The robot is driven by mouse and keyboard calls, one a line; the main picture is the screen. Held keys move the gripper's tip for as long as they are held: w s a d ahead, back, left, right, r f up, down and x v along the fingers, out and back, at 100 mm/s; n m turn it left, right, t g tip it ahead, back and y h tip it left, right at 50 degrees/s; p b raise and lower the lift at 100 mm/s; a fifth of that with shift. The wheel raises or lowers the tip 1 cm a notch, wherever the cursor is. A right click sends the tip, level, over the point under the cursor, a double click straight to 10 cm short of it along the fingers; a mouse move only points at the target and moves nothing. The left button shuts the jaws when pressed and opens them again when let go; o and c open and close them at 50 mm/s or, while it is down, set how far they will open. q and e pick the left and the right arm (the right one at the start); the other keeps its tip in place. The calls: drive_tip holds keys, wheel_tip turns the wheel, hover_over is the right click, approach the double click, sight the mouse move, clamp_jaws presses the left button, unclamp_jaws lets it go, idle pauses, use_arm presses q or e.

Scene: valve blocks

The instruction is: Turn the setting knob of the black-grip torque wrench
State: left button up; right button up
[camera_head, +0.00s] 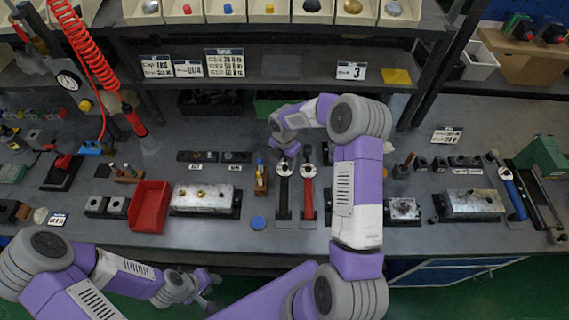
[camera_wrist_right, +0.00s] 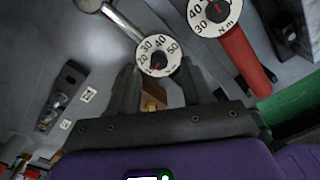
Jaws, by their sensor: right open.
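The black-grip torque wrench (camera_head: 284,195) lies on the bench, with its grip toward the front edge. Its round white dial with a red-marked knob in the middle (camera_wrist_right: 158,57) shows in the right wrist view just beyond my right fingertips. My right gripper (camera_wrist_right: 158,80) is open and empty; in the head view it (camera_head: 286,151) hangs just behind the dial. Contact with the knob cannot be told. Part of the black grip is hidden by a finger in the wrist view. My left gripper (camera_head: 208,290) is low at the front, away from the wrench; its jaws are too small to read.
A red-grip torque wrench (camera_head: 308,198) lies close beside it on the right. A wooden holder with tools (camera_head: 261,181) stands close on the left. A metal valve block (camera_head: 204,198) and red bin (camera_head: 149,207) are further left. A blue disc (camera_head: 258,223) lies in front.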

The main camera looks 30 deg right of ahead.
sight(285, 168)
drive_tip(key=shift+f, duration=1.2)
clamp_jaws()
drive_tip(key=shift+m, duration=0.3)
